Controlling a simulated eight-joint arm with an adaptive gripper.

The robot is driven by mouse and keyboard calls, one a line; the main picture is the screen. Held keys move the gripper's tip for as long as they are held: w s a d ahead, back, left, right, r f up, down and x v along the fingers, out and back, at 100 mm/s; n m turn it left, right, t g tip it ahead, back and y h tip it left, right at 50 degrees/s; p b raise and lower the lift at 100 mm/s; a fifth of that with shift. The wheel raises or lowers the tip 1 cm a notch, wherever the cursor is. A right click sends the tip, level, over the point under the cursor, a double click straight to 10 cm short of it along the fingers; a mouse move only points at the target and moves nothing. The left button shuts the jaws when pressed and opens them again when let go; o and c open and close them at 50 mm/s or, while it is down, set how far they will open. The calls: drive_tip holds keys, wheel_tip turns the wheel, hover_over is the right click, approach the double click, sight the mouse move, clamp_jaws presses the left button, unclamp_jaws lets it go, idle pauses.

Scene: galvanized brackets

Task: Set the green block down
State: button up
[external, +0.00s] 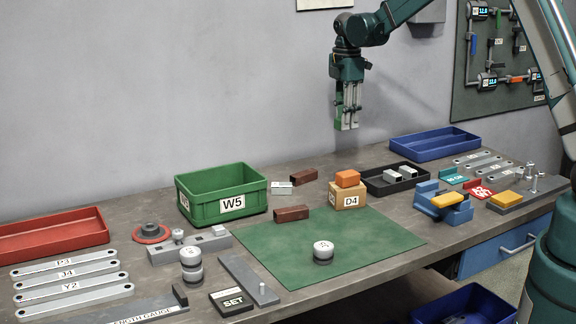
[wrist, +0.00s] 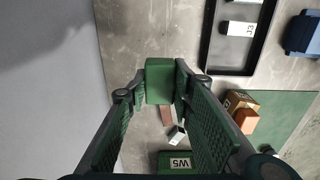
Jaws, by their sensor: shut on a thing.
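My gripper (external: 348,112) hangs high above the back of the table, pointing down, and is shut on the green block. In the wrist view the green block (wrist: 160,80) sits between the fingertips of my gripper (wrist: 158,88). In the external view only a sliver of the green block (external: 339,122) shows beside the fingers. Below are the cardboard box D4 (external: 351,201) with an orange block (external: 347,179) on top, and the green mat (external: 375,238).
The green bin W5 (external: 213,202), brown blocks (external: 303,175) and a black tray (external: 383,189) with grey blocks stand nearby. A blue tray (external: 434,146) is at the back right. A white-topped cylinder (external: 323,251) stands on the mat. The mat's right part is clear.

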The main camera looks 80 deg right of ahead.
drive_tip(key=shift+f, duration=1.8)
hover_over(343, 169)
drive_tip(key=shift+a+f, duration=0.2)
drive_tip(key=shift+f, duration=2.95)
drive_tip(key=shift+f, duration=1.85)
drive_tip(key=shift+f+b, duration=0.15)
drive_tip(key=shift+b, duration=0.25)
drive_tip(key=o, duration=0.6)
drive_tip(key=shift+c, duration=0.2)
drive_tip(key=o, duration=0.4)
